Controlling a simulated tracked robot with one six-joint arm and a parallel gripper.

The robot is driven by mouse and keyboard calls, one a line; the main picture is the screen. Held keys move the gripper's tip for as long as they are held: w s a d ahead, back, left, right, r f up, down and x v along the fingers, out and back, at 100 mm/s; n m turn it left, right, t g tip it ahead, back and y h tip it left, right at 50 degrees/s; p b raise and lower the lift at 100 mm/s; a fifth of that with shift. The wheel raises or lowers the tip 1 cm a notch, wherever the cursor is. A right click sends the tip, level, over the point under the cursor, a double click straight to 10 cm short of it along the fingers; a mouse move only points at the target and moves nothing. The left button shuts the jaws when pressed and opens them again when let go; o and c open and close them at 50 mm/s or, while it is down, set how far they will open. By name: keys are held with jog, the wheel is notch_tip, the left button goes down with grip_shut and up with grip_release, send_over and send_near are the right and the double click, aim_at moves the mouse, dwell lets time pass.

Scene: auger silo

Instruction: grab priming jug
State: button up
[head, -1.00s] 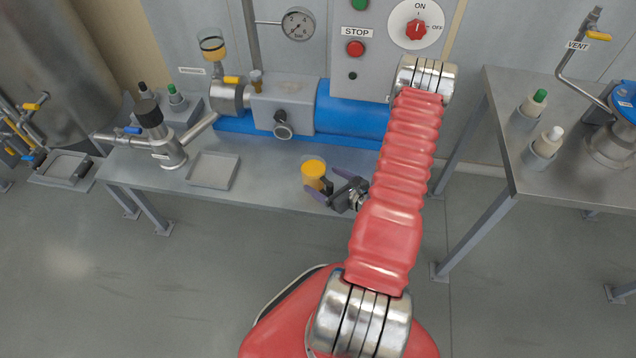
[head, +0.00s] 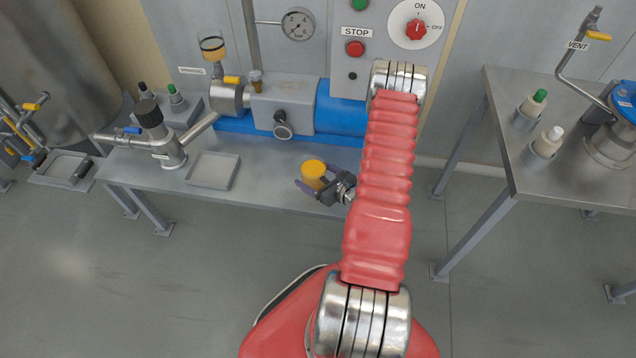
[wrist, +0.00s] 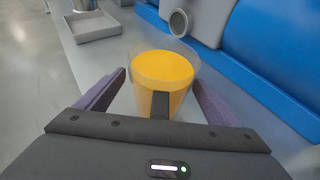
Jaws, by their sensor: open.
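The priming jug (head: 313,171) is a clear cup with yellow-orange contents, upright on the steel bench (head: 262,180) near its front edge. In the wrist view the jug (wrist: 163,76) stands between the two purple finger pads, with a dark handle strip on its near side. My gripper (head: 315,185) is open around the jug, reaching in from the right in the head view. In the wrist view a gap shows between the jug and each finger of my gripper (wrist: 155,95). The jug's base is partly hidden by the gripper body.
A blue and grey pump (head: 300,108) stands close behind the jug, with a round fitting (head: 283,130) sticking out. A shallow grey tray (head: 213,170) lies to the left on the bench. A second steel table (head: 500,150) stands at the right.

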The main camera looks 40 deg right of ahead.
jog(key=shift+c, duration=0.5)
jog(key=c, duration=1.6)
jog(key=shift+o, duration=0.2)
jog(key=shift+r, duration=0.4)
jog(key=shift+r, duration=4.55)
jog(key=shift+r, duration=0.1)
